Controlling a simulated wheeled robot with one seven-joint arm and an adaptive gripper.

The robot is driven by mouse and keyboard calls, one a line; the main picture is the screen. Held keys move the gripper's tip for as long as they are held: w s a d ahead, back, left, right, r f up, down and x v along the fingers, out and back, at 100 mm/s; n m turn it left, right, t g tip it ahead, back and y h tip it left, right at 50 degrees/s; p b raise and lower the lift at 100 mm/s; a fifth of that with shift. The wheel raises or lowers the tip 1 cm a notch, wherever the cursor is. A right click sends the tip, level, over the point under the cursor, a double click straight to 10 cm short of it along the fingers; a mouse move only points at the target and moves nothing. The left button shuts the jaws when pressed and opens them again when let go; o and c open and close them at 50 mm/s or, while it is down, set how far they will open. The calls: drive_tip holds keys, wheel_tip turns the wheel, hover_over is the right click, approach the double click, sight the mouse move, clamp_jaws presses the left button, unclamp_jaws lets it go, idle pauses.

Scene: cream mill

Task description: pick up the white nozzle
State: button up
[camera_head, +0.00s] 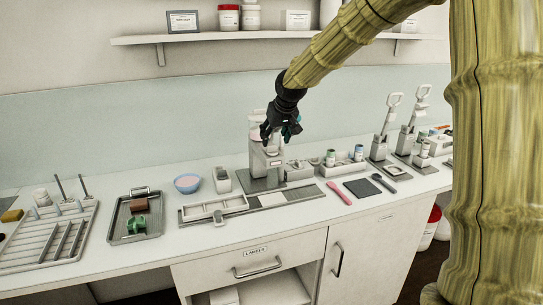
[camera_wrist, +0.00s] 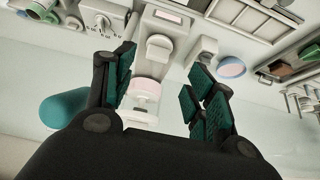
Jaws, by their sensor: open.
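My gripper (camera_head: 277,132) is open above and in front of the white filling machine (camera_head: 257,157) at the middle of the counter. In the wrist view its teal-padded fingers (camera_wrist: 162,66) stand apart, with the machine's pale body (camera_wrist: 153,62) showing between them. A white round part with a pinkish band (camera_wrist: 146,91) is on the machine, between the fingers and seemingly not touched. I cannot tell for sure whether it is the white nozzle.
A blue bowl (camera_head: 187,183) and a grey tray (camera_head: 133,219) stand to the left. A pink spatula (camera_head: 339,193) and dark mat (camera_head: 362,189) lie to the right. Two upright lever devices (camera_head: 383,140) stand further right. A wall shelf (camera_head: 230,38) runs above the counter.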

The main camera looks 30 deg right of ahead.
sight(273, 153)
drive_tip(key=shift+d+p+x, duration=0.2)
drive_tip(key=shift+p+x, duration=0.9)
drive_tip(key=shift+x, duration=1.85)
drive_tip(key=c, duration=1)
